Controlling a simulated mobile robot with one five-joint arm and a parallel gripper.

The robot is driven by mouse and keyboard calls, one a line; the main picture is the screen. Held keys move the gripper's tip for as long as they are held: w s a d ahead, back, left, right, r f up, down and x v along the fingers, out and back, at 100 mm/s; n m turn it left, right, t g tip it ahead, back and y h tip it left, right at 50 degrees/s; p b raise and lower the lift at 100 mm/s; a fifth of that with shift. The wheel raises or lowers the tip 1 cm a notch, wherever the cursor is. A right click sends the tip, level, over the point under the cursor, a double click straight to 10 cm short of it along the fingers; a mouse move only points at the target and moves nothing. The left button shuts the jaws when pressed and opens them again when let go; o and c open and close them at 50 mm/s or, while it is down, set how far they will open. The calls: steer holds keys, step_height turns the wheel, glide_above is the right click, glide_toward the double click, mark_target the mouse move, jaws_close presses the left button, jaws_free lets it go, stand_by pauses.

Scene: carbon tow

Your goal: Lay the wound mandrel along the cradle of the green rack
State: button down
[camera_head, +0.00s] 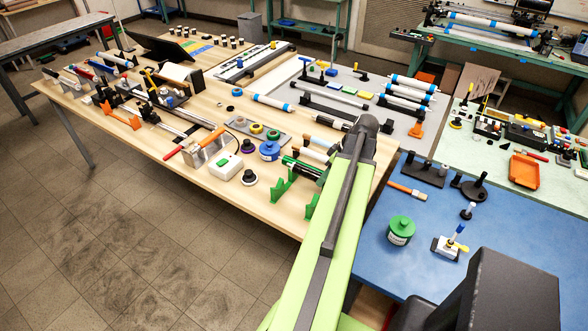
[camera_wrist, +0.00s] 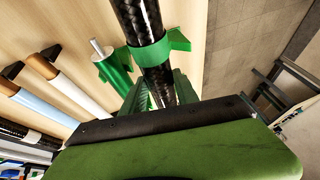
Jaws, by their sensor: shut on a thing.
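The wound mandrel (camera_wrist: 137,18), a black woven-looking tube with a green band, runs lengthwise through the upper middle of the wrist view. My gripper (camera_wrist: 157,88) is shut on it, with dark green fingers on both sides of the tube. In the head view the mandrel (camera_head: 302,168) shows as a dark tube with green, just left of my arm. The green rack (camera_head: 283,188) stands at the table's front edge, its uprights close under the mandrel. Green rack parts also show beside the band in the wrist view (camera_wrist: 179,40). I cannot tell whether the mandrel touches the cradle. My arm hides the gripper in the head view.
A white box with a green button (camera_head: 226,168), a blue tub (camera_head: 269,150) and a tray of spools (camera_head: 256,131) stand left of the rack. White and brown rollers (camera_wrist: 60,88) lie beside the mandrel. Bare floor lies beyond the table's front edge.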

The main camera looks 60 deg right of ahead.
steer(key=w+a, duration=0.2)
steer(key=w, duration=0.2)
steer(key=w+a+r+p, duration=0.1)
steer(key=w+a, duration=0.1)
steer(key=w, duration=0.3)
steer(key=shift+a+r, duration=0.3)
steer(key=shift+a, duration=0.05)
step_height(320, 180, down, 7)
steer(key=b, duration=0.6)
steer(key=shift+r, duration=0.15)
steer(key=shift+f+b, duration=0.65)
steer(key=shift+b, duration=0.25)
steer(key=c, duration=0.9)
jaws_free()
steer(key=shift+r, duration=0.1)
steer(key=shift+o, duration=0.2)
steer(key=shift+s, duration=0.1)
